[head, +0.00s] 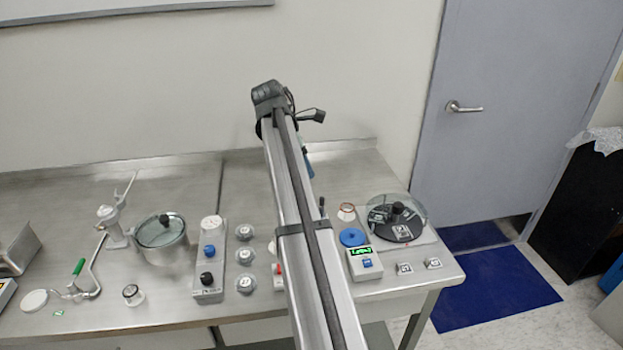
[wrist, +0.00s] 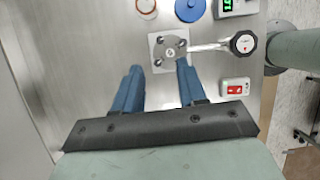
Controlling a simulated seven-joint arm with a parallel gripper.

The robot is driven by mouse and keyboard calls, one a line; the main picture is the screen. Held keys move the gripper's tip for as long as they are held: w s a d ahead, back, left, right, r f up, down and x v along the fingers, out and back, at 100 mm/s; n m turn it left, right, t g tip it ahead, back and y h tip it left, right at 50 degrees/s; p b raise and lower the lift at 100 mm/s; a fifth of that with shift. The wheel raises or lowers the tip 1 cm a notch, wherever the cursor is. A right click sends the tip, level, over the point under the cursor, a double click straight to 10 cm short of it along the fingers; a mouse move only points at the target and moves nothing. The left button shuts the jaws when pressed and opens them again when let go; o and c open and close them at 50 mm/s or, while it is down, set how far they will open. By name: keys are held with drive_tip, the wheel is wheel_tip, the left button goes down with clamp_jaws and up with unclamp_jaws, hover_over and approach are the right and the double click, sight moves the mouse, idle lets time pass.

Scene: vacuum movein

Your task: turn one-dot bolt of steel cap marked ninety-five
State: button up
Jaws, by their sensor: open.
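In the wrist view, my gripper (wrist: 158,67) is open and empty, its two blue fingers apart. A square steel plate with a round cap (wrist: 170,53) and dark bolts near its corners lies just beyond the fingertips. The right fingertip overlaps its lower right corner, so a bolt there may be hidden. The cap's marking and any bolt dots are too small to read. A tool with a silver shaft and round dial head (wrist: 243,42) reaches to the plate's right edge. In the head view my arm hides this plate, and most of my gripper.
A blue disc (head: 353,237), a green-display box (head: 365,262) and a covered dark wheel (head: 397,218) stand right of my arm. Several round steel caps (head: 245,255) and a pot (head: 160,238) stand left.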

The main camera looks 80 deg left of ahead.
sight(322, 197)
drive_tip(key=shift+v, duration=1.25)
drive_tip(key=w+d, duration=0.2)
drive_tip(key=d, duration=0.2)
drive_tip(key=w+a+f+n, duration=0.1)
drive_tip(key=f+n, duration=0.1)
drive_tip(key=f, duration=0.2)
drive_tip(key=w+a+f+n+y, duration=0.1)
drive_tip(key=f+n, duration=0.1)
drive_tip(key=f, duration=0.2)
drive_tip(key=w+a+f+n+y, duration=0.1)
drive_tip(key=a+f+n, duration=0.1)
drive_tip(key=f, duration=0.2)
drive_tip(key=shift+w+f+g, duration=0.2)
drive_tip(key=shift+g, duration=0.2)
clamp_jaws()
